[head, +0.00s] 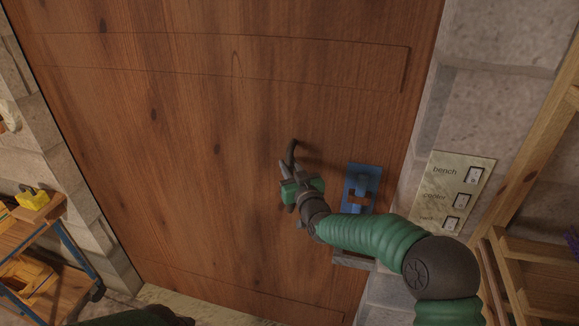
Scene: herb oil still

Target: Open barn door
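The barn door (190,150) is a large brown wooden panel filling most of the head view. It looks closed between the stone walls. A blue latch or handle plate (361,188) is on its right side, near the right edge. My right gripper (289,180) is in front of the door, left of the blue handle and apart from it. Its dark fingers look spread and nothing shows between them. My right forearm covers the area just below the handle. Part of my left arm shows at the bottom edge; its gripper is out of view.
A label plate (453,193) with several switches is on the stone wall (490,90) right of the door. A wooden rack (535,150) stands at far right. A shelf cart (42,240) with yellow items is at lower left.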

